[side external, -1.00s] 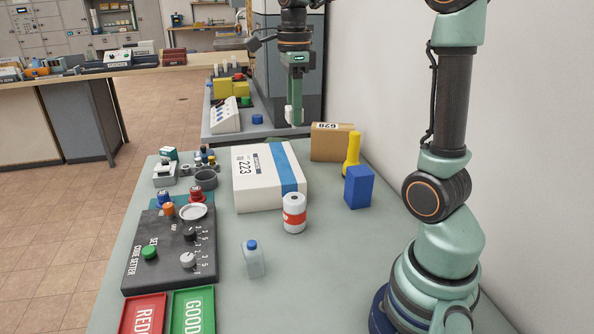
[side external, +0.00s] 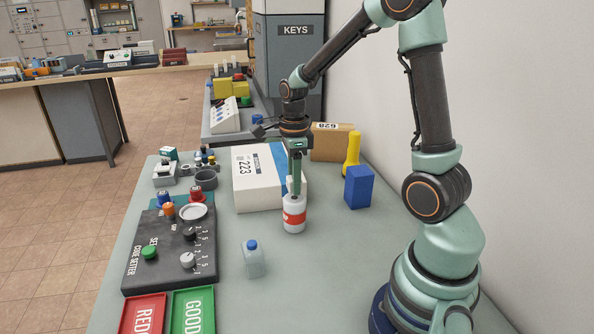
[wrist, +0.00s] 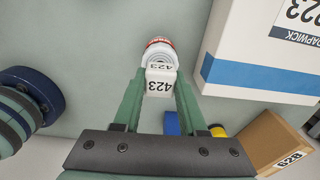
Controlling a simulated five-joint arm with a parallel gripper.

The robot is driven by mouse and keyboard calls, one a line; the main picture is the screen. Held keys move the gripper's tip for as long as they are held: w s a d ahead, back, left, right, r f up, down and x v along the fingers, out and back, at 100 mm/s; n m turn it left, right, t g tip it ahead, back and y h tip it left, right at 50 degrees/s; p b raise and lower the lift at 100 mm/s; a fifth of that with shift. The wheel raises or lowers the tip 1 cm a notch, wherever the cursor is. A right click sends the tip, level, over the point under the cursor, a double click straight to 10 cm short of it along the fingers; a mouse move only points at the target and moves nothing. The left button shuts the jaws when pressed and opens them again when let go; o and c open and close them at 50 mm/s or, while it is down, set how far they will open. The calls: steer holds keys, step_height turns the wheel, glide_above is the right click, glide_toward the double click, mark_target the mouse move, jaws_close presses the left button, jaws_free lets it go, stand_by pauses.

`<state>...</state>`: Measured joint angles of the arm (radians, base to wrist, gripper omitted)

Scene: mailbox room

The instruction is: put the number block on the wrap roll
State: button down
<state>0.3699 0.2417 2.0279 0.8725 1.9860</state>
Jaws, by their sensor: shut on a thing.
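The number block, white with "423" printed on it, is between the fingers of my gripper (side external: 295,190). It shows clearly in the wrist view (wrist: 160,82), and my gripper (wrist: 160,73) is shut on it there. In the side view only a pale part of the block (side external: 289,184) shows beside the finger. The wrap roll (side external: 294,217), white with a red band, stands upright on the table directly below my gripper. In the wrist view its round top (wrist: 160,52) shows just beyond the block, partly covered by it. I cannot tell whether the block touches the roll's top.
A white box marked 223 (side external: 254,188) stands close behind and left of the roll. A blue block (side external: 358,187), a yellow bottle (side external: 351,155) and a cardboard box (side external: 328,148) stand to the right. A small bottle (side external: 253,260) and the control panel (side external: 170,250) are nearer.

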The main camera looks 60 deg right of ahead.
steer(key=shift+f, duration=0.35)
steer(key=shift+f, duration=0.1)
steer(key=shift+c, duration=2.3)
jaws_free()
step_height(320, 180, up, 12)
steer(key=s+a+r+n+t, duration=0.1)
steer(key=a+n, duration=0.5)
steer(key=n, duration=0.7)
steer(key=s+a+r+n+t, duration=0.1)
steer(key=s+a+n+t, duration=0.3)
steer(key=n, duration=1)
steer(key=s+a, duration=0.1)
steer(key=a, duration=0.2)
steer(key=shift+a+t, duration=0.2)
steer(key=shift+t, duration=0.1)
